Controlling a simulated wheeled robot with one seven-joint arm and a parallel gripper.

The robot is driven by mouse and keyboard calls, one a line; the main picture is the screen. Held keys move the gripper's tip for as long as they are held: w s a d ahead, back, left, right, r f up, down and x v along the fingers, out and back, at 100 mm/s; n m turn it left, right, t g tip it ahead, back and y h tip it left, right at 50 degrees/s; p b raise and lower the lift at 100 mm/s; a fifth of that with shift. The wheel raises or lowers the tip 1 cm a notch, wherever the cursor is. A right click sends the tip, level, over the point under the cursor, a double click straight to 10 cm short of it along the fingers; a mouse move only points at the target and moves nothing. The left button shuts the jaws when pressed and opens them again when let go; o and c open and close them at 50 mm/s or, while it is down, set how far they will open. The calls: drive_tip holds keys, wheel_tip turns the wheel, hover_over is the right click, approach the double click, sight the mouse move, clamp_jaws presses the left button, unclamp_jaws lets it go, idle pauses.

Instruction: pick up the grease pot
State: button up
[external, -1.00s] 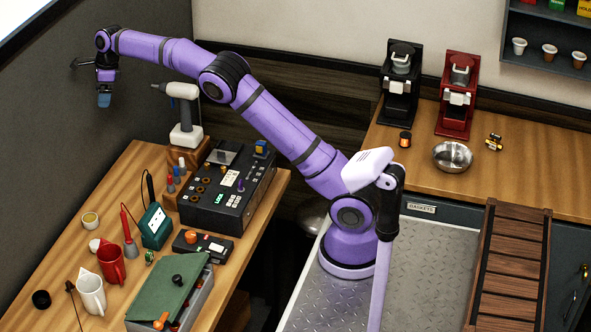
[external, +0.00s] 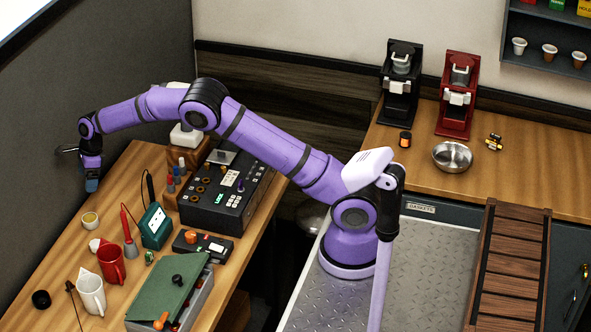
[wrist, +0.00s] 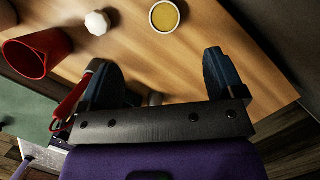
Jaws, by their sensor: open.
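The grease pot (external: 90,220), a small pale round pot with yellow contents, stands upright on the left wooden bench near its far left edge. In the wrist view the grease pot (wrist: 165,16) shows at the top, beyond the fingertips and roughly between them sideways. My gripper (external: 91,186) hangs pointing down above the bench, a little behind the pot and above it, not touching it. In the wrist view my gripper (wrist: 160,65) has its two dark fingers wide apart with nothing between them.
A small white faceted object (wrist: 97,22) and a red mug (external: 112,262) are near the pot. A red-handled tool (external: 130,247) and a green-faced meter (external: 156,227) stand to its right. A white mug (external: 91,292) is nearer the front. Bare wood surrounds the pot.

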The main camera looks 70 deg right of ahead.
approach(90, 218)
drive_tip(key=x, duration=0.4)
drive_tip(key=shift+a+f, duration=0.15)
drive_tip(key=shift+a, duration=0.2)
drive_tip(key=shift+d+x, duration=0.15)
drive_tip(key=shift+x, duration=1.2)
drive_tip(key=shift+d+x, duration=0.1)
drive_tip(key=shift+x, duration=1.3)
drive_tip(key=c, duration=1.1)
